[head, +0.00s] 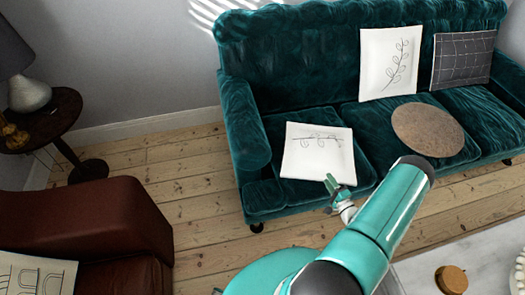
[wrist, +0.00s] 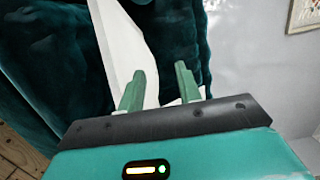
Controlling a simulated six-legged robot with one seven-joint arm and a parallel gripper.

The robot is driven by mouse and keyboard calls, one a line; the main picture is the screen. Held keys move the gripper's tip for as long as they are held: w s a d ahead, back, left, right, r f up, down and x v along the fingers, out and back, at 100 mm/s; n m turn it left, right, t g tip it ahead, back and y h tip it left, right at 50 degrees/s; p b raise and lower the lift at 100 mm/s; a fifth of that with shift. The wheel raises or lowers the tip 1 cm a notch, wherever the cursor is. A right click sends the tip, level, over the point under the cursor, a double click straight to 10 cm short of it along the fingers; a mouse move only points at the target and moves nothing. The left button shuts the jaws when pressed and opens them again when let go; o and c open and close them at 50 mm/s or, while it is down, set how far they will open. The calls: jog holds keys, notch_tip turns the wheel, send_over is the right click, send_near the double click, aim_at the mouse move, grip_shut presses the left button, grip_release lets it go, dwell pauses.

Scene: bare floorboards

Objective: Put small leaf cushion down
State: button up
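A white cushion with a dark leaf sprig (head: 318,150) is at the left seat of the green velvet sofa, near its front edge. Whether it lies flat is hard to tell. My gripper (head: 333,184) is at its lower right edge in the head view. In the wrist view the fingers of my gripper (wrist: 159,82) stand apart. A white cushion (wrist: 118,42) shows nearly edge-on behind and between them, with dark green velvet also visible in the gap. Another leaf cushion (head: 389,63), also white, leans upright on the sofa back.
The sofa (head: 290,50) also holds a round brown cushion (head: 427,130) and a dark grid-pattern cushion (head: 462,60). A brown leather armchair (head: 85,225) and round side table (head: 55,115) are at left. A marble tabletop (head: 490,260) is at lower right. Floorboards between are clear.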

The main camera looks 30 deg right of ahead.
jog(key=w+a+r+n+g+y, duration=0.1)
jog(key=w+a+r+n+y, duration=0.25)
jog(key=w+r+y, duration=0.4)
jog(key=w+a+r+n+g+y, duration=0.1)
jog(key=a+r+n+g+y, duration=0.3)
jog(key=a+r, duration=0.65)
jog(key=w+a+r+n+g+y, duration=0.15)
jog(key=a+r+n+g, duration=0.5)
jog(key=r, duration=0.65)
jog(key=s+a+r+n+g+h, duration=0.1)
jog(key=s+a+r+g+h, duration=0.2)
jog(key=a+r, duration=0.35)
jog(key=s+a+r+n+g+h, duration=0.2)
jog(key=s+a+r, duration=0.3)
jog(key=a+r, duration=0.15)
jog(key=s+a+r+n+t+h, duration=0.2)
jog(key=s+r+h, duration=0.4)
jog(key=s+r, duration=0.3)
jog(key=shift+s+a+t+h, duration=0.4)
jog(key=shift+s+a+t, duration=0.55)
jog(key=shift+s, duration=0.6)
jog(key=shift+a, duration=0.1)
